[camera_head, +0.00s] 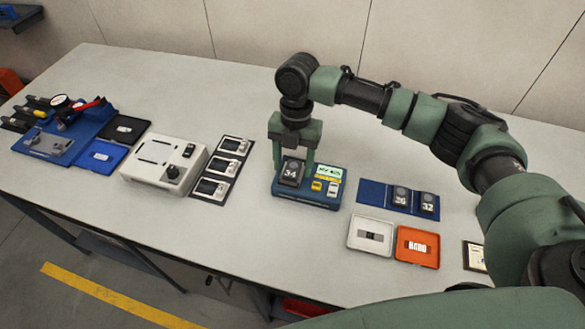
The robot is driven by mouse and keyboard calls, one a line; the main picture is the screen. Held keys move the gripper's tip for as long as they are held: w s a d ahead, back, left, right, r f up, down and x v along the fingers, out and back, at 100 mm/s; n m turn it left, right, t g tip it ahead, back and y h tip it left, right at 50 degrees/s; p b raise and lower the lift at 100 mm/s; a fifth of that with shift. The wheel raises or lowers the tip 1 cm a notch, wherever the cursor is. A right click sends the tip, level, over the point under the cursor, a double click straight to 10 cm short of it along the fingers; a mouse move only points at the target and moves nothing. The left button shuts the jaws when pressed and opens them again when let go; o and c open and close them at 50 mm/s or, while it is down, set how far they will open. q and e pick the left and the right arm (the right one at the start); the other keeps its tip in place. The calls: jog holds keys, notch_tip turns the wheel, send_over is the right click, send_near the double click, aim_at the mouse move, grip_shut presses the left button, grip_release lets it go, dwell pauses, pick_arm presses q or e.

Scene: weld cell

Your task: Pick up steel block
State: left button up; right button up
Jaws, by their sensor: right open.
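A dark block marked "34" (291,172) sits on the left part of a blue station (305,202) near the table's middle. I take it to be a steel block. My right gripper (294,158) points down over it, open, with a finger toward each side of the block's top. I cannot tell whether the fingers touch it. Two similar dark blocks, marked "26" (400,196) and "32" (428,203), lie on a blue mat (371,192) to the right. My left gripper is not in view.
A white tray (354,241) and an orange tray (432,259) lie front right. Left are a strip of several small devices (238,147), a white box (140,170), a blue tray (85,160) and a blue tool holder (85,130). The table's back middle (220,80) is clear.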

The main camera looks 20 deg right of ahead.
grip_shut()
jog(key=shift+r, duration=0.15)
